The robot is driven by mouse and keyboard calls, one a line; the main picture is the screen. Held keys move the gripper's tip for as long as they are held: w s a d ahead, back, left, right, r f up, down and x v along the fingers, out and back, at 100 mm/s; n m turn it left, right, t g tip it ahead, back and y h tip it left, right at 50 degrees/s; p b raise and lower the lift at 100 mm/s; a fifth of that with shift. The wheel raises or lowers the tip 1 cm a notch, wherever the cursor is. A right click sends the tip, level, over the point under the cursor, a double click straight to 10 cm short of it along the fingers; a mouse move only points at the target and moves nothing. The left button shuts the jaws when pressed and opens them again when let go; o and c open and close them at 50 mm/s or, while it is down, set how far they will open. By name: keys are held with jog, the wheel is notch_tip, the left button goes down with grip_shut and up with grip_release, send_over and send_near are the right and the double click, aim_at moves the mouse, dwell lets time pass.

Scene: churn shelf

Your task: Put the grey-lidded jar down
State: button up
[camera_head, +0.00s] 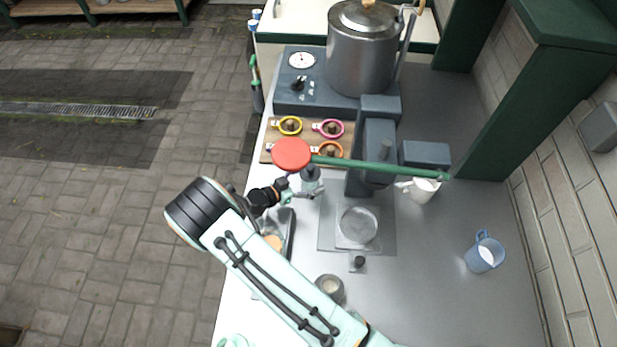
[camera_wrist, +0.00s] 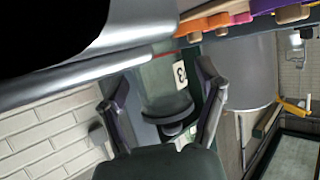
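In the head view a small jar with a grey lid (camera_head: 310,177) is at the end of my gripper (camera_head: 302,192), partly hidden by it, left of the grey press-like stand. In the wrist view the jar's dark grey lid (camera_wrist: 168,110) and pale greenish body with a "3" label (camera_wrist: 181,75) lie between the two fingers of my gripper (camera_wrist: 163,78). The fingers are spread about as wide as the jar. I cannot tell whether both touch it, nor whether its base rests on the counter.
A green rod with a red disc (camera_head: 291,153) crosses just beyond the jar. A wooden board (camera_head: 271,138) with coloured rings and a metal pot (camera_head: 361,55) stand farther back.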

jog(key=v, duration=1.2)
jog(key=shift+r, duration=0.1)
